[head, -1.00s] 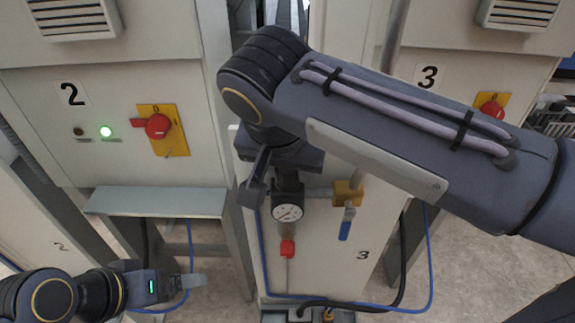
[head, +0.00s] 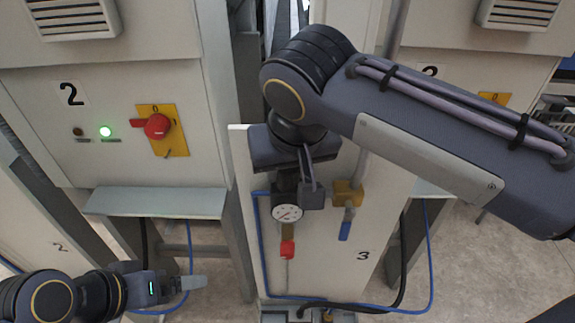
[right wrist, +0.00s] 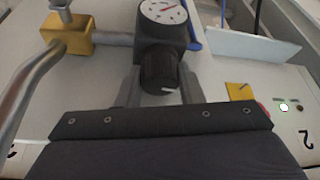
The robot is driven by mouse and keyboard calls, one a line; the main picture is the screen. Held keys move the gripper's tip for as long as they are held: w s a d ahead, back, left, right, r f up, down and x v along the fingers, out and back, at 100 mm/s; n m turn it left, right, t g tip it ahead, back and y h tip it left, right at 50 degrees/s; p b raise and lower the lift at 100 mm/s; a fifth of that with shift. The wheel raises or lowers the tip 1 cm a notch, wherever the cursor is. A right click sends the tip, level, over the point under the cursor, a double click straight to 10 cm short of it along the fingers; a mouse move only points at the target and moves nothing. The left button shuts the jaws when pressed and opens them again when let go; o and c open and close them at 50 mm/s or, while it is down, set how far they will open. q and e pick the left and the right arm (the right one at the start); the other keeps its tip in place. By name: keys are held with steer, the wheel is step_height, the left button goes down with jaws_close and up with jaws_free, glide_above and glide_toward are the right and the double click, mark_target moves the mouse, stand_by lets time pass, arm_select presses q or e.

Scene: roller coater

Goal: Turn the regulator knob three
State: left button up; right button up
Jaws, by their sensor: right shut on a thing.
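The regulator three, a black body with a round white gauge (head: 287,212), is mounted on the white panel marked 3 (head: 330,272). Its ribbed black knob (right wrist: 158,72) shows in the right wrist view. My right gripper (head: 298,184) is at the top of the regulator and hides most of the knob in the head view. In the right wrist view its fingers stand on both sides of the knob, and it is shut on it. My left gripper (head: 190,283) is low at the left, away from the regulator; its finger gap cannot be made out.
A yellow valve block (head: 347,193) with a blue lever (head: 345,230) sits just right of the regulator. A red-handled valve (head: 287,249) is below the gauge. Blue hoses run along the panel. A grey shelf (head: 155,202) and a red switch (head: 157,126) are on the left cabinet.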

steer(key=shift+n, duration=0.4)
steer(key=o, duration=1)
steer(key=shift+c, duration=0.2)
